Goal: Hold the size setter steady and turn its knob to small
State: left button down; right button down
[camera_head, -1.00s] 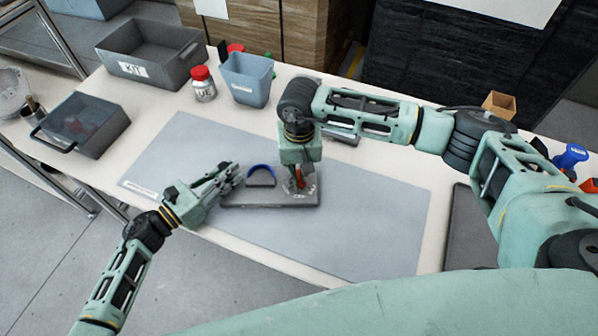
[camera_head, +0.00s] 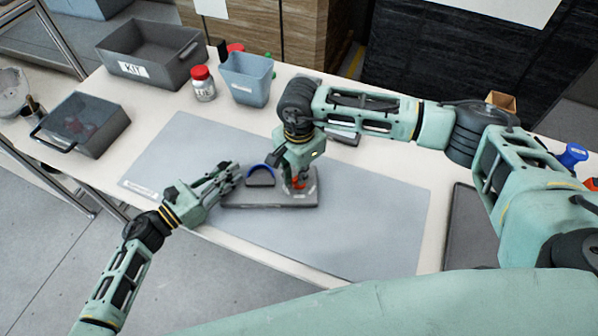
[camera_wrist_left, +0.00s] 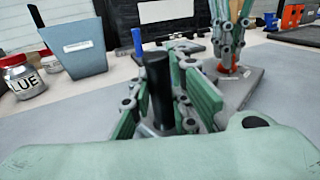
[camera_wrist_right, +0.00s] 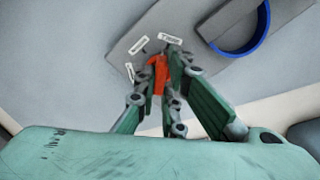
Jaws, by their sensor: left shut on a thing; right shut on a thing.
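The size setter (camera_head: 262,201) is a grey plate lying on the mat, with a blue arc (camera_head: 261,167) standing on it and a red knob (camera_head: 299,183) at its right end. My left gripper (camera_head: 232,177) is shut on a black upright post (camera_wrist_left: 157,85) at the plate's left end. My right gripper (camera_head: 298,180) points down and is shut on the red knob, which also shows between its fingers in the right wrist view (camera_wrist_right: 158,72). Small white labels surround the knob in that view; I cannot read them surely. The fingers partly hide the knob.
The grey mat (camera_head: 370,225) is clear around the setter. Behind it stand a blue-grey bin (camera_head: 246,80), a red-capped bottle (camera_head: 203,84) and a grey KIT crate (camera_head: 150,52).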

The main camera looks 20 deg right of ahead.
jog(key=shift+d+m, duration=0.1)
jog(key=shift+m, duration=1.6)
jog(key=c, duration=1.9)
grip_release()
notch_tip(320, 180, up, 12)
jog(key=shift+o, duration=0.3)
